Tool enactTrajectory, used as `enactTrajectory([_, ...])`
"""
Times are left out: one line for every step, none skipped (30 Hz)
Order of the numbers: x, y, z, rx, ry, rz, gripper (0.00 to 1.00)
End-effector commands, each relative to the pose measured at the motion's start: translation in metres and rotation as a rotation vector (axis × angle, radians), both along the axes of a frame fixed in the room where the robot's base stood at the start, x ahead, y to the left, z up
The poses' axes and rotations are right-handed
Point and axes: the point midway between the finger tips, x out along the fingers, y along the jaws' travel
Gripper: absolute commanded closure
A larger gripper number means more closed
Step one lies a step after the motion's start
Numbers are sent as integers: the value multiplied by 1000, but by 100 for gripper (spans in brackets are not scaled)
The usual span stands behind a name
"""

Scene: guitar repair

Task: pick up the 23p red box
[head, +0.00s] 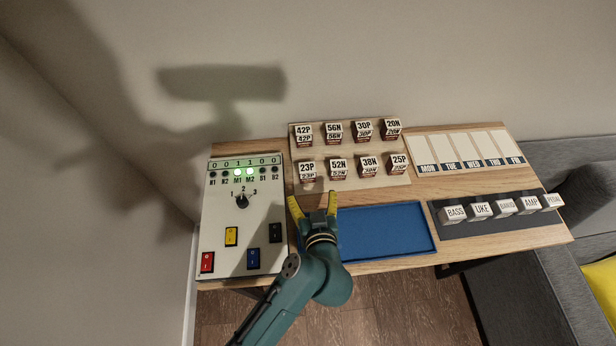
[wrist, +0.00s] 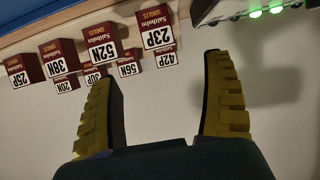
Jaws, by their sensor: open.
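The 23P red box (head: 307,170) stands at the left end of the front row on the light wooden board. Its white top label reads 23P, with dark red below. In the wrist view the 23P box (wrist: 158,38) appears upside down at the upper middle, above the gap between the fingers. My gripper (head: 313,205) is open and empty, with yellow fingers pointing toward the board just in front of the 23P box. In the wrist view the open gripper (wrist: 165,95) has both fingers apart with nothing between them.
The 52N box (head: 338,168) stands right of 23P, and the 42P box (head: 303,134) behind it. A white switch panel (head: 222,215) is on the left. Labelled blocks (head: 480,210) and day cards (head: 465,148) are farther right.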

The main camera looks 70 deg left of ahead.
Motion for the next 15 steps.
enactTrajectory([2, 13, -6, 0, 0, 6, 17])
enactTrajectory([4, 19, -8, 0, -2, 6, 17])
enactTrajectory([7, 28, -13, 1, -1, 5, 17])
enactTrajectory([9, 34, -15, 1, -1, 4, 17])
enactTrajectory([11, 41, -18, 1, -1, 4, 17])
enactTrajectory([13, 47, -21, -1, -1, 3, 17])
enactTrajectory([14, 52, -23, 1, -1, 3, 17])
enactTrajectory([16, 56, -25, 0, -1, 1, 17])
enactTrajectory([17, 60, -26, 1, -1, 0, 17])
enactTrajectory([18, 63, -27, 1, -1, 0, 17])
enactTrajectory([18, 64, -28, 0, 0, -1, 17])
enactTrajectory([19, 68, -29, 0, 0, -1, 17])
enactTrajectory([20, 71, -31, 1, -2, -1, 17])
enactTrajectory([21, 75, -33, 0, 0, -1, 17])
enactTrajectory([23, 81, -36, 0, -1, 0, 17])
